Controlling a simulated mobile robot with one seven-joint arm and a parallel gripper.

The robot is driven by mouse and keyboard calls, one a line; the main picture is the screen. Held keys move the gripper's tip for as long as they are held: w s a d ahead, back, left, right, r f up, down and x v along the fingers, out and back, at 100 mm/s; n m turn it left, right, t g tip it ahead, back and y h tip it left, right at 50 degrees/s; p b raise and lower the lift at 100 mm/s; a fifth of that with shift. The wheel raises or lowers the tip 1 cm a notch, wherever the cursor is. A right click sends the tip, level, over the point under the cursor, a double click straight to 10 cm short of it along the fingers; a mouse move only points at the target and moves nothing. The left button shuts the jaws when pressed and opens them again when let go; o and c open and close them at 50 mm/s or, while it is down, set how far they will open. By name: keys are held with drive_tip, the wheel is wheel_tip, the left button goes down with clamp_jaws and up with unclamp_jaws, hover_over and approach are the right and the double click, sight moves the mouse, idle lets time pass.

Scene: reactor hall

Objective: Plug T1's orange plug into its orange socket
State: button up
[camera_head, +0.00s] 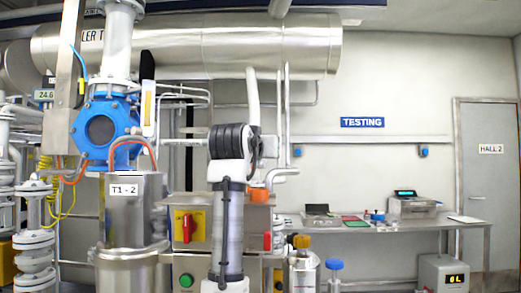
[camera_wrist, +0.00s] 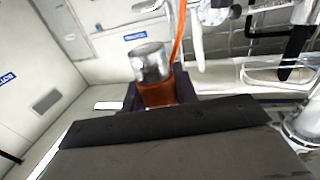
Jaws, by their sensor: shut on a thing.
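In the wrist view my gripper (camera_wrist: 158,97) is shut on the orange plug (camera_wrist: 157,93). The plug has an orange body between the dark finger pads and a bright metal end (camera_wrist: 151,62) pointing away from the gripper. An orange cable (camera_wrist: 179,32) shows just beside the plug. In the head view the steel vessel labelled T1 - 2 (camera_head: 136,205) stands left of my arm. An orange piece (camera_head: 258,195) shows at the top of the steel control box; I cannot tell whether it is the socket. My arm hides the gripper in the head view.
The steel control box (camera_head: 197,213) with a red switch and green button stands behind my arm. A blue-flanged valve (camera_head: 103,130) and pipes crowd the left. A bench (camera_head: 350,227) with instruments stands at right. Bottles (camera_head: 302,265) stand low beside my arm.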

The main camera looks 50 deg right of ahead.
sight(261, 167)
drive_tip(key=shift+f+b, duration=1.8)
drive_tip(key=shift+f, duration=0.35)
drive_tip(key=shift+f+b, duration=0.35)
drive_tip(key=shift+f, duration=1)
idle(1.0)
drive_tip(key=o, duration=1)
drive_tip(key=shift+o, duration=0.2)
drive_tip(key=b+v, duration=0.3)
drive_tip(key=v, duration=1)
drive_tip(key=shift+s+a+b, duration=0.2)
drive_tip(key=shift+a+b, duration=0.15)
drive_tip(key=shift+b, duration=0.05)
